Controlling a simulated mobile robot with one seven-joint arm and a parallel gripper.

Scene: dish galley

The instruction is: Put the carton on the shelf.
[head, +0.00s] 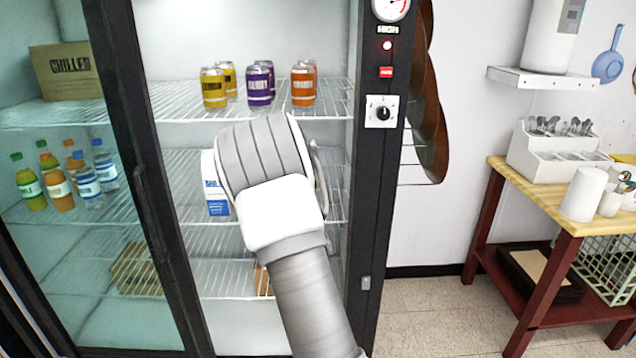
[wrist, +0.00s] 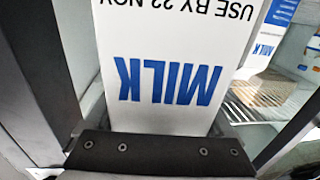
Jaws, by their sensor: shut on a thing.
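A white milk carton (wrist: 160,70) with blue MILK lettering, upside down in the wrist view, fills the middle of that view. My gripper (wrist: 160,150) is shut on it; a dark jaw bar crosses the bottom. In the head view my gripper (head: 268,160) reaches into the open fridge in front of the middle wire shelf (head: 335,205). My arm hides the held carton there, so I cannot tell whether it touches the shelf. Another blue-and-white milk carton (head: 216,205) shows just left of my gripper; one also shows at the right of the wrist view (wrist: 257,57).
Yellow, purple and orange cans (head: 303,85) stand on the shelf above. The glass door (head: 70,235) covers the left side, with bottles (head: 60,185) and a box (head: 65,72) behind it. The dark frame (head: 370,200) bounds the opening on the right. A wooden table (head: 535,200) stands farther right.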

